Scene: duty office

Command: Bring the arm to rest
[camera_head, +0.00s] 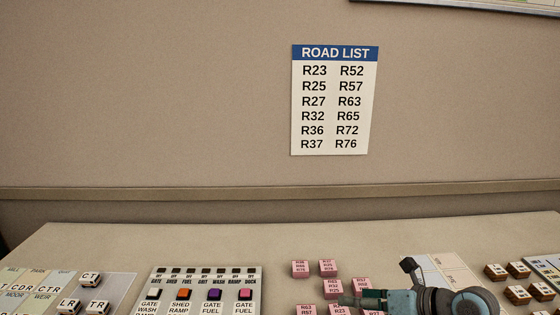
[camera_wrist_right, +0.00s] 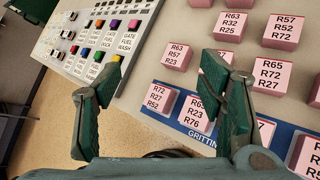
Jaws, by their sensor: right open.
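My right arm (camera_head: 430,301) reaches in at the bottom right of the head view, low over the desk. Its dark green gripper (camera_head: 352,298) is among the pink blocks (camera_head: 300,268), partly cut off by the lower edge. In the right wrist view the two fingers of the right gripper (camera_wrist_right: 163,62) stand wide apart with nothing held between them. Pink blocks with road numbers, such as R63 R57 R23 (camera_wrist_right: 173,56), lie beyond and beside the right finger. That finger hides part of some blocks. My left gripper is in neither view.
A switch panel (camera_head: 205,279) with coloured buttons stands left of the blocks. White lettered blocks (camera_head: 90,278) lie at the far left, brown-sided blocks (camera_head: 518,269) at the right. A road list (camera_head: 334,100) hangs on the wall. The rear desk strip (camera_head: 180,240) is clear.

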